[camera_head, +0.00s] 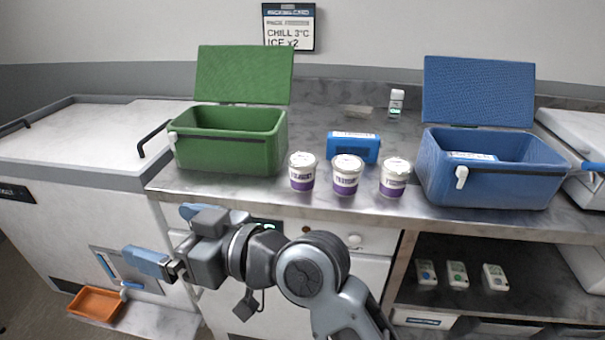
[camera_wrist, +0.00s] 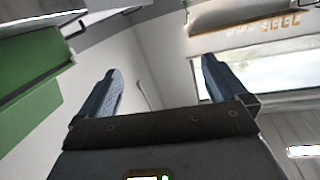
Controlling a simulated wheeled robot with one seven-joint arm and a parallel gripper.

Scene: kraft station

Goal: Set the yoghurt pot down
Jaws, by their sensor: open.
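Three white yoghurt pots with purple labels stand upright in a row near the counter's front edge: the left pot (camera_head: 302,172), the middle pot (camera_head: 346,175) and the right pot (camera_head: 394,178). My gripper (camera_head: 135,262) is in front of the counter, low and to the left of the pots, well apart from them. In the wrist view my gripper (camera_wrist: 160,90) has its two fingers spread wide with nothing between them. No pot shows in the wrist view.
An open green cool box (camera_head: 228,155) stands left of the pots, an open blue one (camera_head: 490,185) right. A blue ice pack (camera_head: 354,147) lies behind the pots. A small white bottle (camera_head: 396,103) stands farther back. An orange tray (camera_head: 96,303) sits low at left.

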